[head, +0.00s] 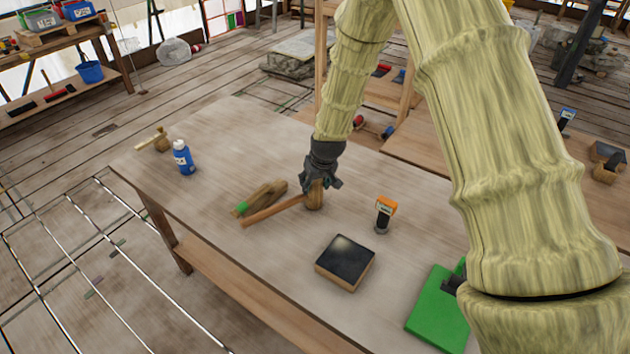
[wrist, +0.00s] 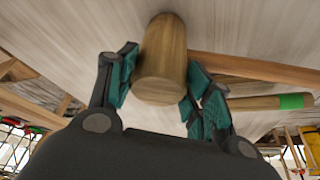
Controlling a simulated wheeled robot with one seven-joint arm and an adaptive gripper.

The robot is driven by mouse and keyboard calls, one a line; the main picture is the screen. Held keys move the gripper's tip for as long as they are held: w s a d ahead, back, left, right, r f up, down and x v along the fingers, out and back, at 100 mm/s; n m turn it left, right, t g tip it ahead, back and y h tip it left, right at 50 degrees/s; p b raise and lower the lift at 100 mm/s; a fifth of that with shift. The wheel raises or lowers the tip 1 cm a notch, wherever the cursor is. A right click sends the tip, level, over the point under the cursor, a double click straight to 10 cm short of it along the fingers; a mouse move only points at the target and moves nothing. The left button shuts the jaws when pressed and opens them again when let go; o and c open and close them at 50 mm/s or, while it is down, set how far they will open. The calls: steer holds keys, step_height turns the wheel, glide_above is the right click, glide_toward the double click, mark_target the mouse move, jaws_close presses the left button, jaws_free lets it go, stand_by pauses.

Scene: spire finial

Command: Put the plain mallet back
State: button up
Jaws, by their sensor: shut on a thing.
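The plain mallet has a pale wooden head (head: 315,197) and a bare wooden handle (head: 272,211) pointing left. My gripper (head: 320,184) reaches down from above and is shut on the mallet's head. In the wrist view the head (wrist: 160,58) stands between the two teal finger pads, and the handle (wrist: 245,68) runs off to the right. I cannot tell whether the mallet touches the table or hangs just above it. A second mallet (head: 266,194), with a green band (head: 241,208) on its handle, lies close behind the plain one. Its green band (wrist: 291,101) also shows in the wrist view.
On the table (head: 225,130) are a blue bottle (head: 183,158), a small wooden mallet-like tool (head: 160,141), an orange-topped device (head: 384,213), a dark-topped block (head: 344,262) and a green item (head: 436,312).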

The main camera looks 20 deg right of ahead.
steer(key=shift+s, duration=0.1)
steer(key=shift+f, duration=0.2)
steer(key=o, duration=1.6)
steer(key=shift+r, duration=0.2)
steer(key=b+v, duration=0.3)
steer(key=v, duration=0.8)
steer(key=shift+s+r, duration=0.15)
steer(key=shift+r, duration=0.25)
